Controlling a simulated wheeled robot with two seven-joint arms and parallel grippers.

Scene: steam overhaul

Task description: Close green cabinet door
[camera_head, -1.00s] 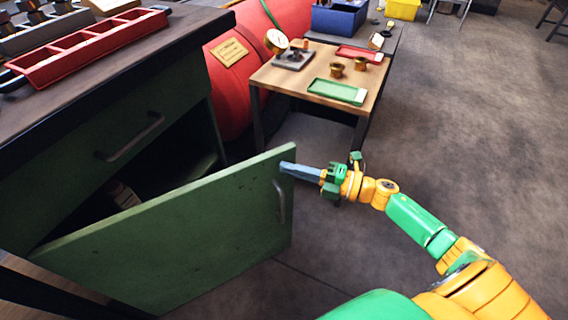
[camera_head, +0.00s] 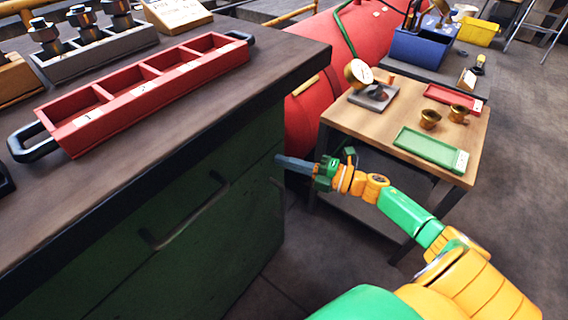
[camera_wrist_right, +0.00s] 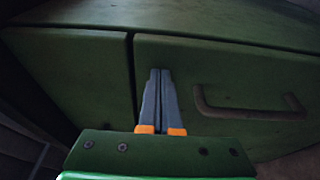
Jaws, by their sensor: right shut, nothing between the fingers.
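The green cabinet door (camera_head: 245,225) sits below the drawer front (camera_head: 150,270) and looks flush or nearly flush with the cabinet. In the right wrist view, the door (camera_wrist_right: 220,75) shows its bar handle (camera_wrist_right: 250,110), with a narrow dark gap between it and the neighbouring panel (camera_wrist_right: 75,75). My right gripper (camera_head: 278,159) is shut and empty at the door's upper outer corner. Its fingertips (camera_wrist_right: 160,72) lie over the front near that gap; I cannot tell if they touch. My left gripper is not in view.
The cabinet's dark worktop (camera_head: 215,110) holds a red divided tray (camera_head: 150,90) and a grey holder. A small wooden table (camera_head: 375,125) with a gauge, brass parts and trays stands close behind my right gripper. A red tank (camera_head: 350,40) is behind. Open floor lies at right.

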